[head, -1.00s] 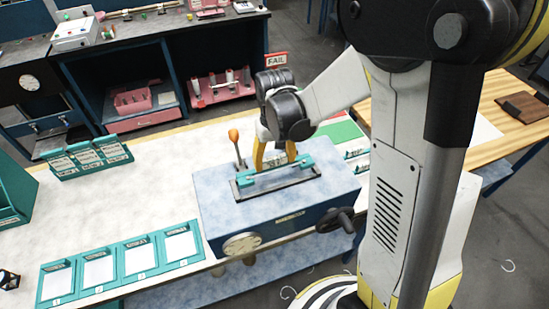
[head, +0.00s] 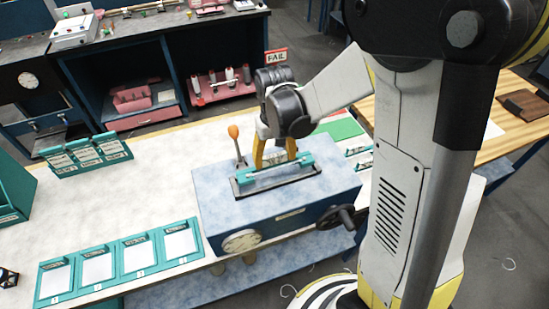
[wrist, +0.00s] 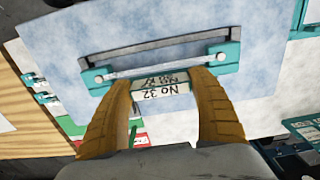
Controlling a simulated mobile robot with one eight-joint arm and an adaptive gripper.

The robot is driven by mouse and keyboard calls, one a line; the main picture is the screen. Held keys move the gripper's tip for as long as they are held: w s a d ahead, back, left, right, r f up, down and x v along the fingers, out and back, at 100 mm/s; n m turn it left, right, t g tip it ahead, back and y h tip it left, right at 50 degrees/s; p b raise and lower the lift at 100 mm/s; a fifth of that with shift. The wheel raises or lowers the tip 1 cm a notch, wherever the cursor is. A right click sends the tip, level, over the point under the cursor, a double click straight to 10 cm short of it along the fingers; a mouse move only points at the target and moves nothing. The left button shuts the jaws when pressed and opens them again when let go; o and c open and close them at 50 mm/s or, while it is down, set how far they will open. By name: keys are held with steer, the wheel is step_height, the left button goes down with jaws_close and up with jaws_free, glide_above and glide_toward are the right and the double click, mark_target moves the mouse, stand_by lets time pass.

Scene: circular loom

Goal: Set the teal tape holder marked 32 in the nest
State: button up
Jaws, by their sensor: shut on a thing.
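The teal tape holder marked 32 (head: 275,171) is a long bar with teal ends; its label reads "No 32" in the wrist view (wrist: 160,90). My gripper (head: 274,163) is shut on its middle, with yellow fingers either side of the label in the wrist view (wrist: 162,82). The nest (head: 242,192) is a dark, long frame on top of the blue box (head: 215,210). The holder lies along it, roughly parallel. In the wrist view the nest's dark edge (wrist: 150,46) shows beside the holder. I cannot tell whether holder and nest touch.
An orange-knobbed lever (head: 234,133) stands close behind the nest. Several teal trays (head: 150,254) lie front left, and a teal card rack (head: 85,153) stands back left. The white table between is clear.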

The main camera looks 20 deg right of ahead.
mark_target(274, 163)
steer(key=shift+f, duration=0.2)
steer(key=shift+f+b, duration=0.85)
steer(key=shift+b, duration=0.1)
steer(key=shift+f, duration=0.2)
steer(key=shift+f+b, duration=0.4)
steer(key=shift+b, duration=0.2)
steer(key=o, duration=1.5)
steer(key=shift+r, duration=0.1)
step_height(274, 163, up, 12)
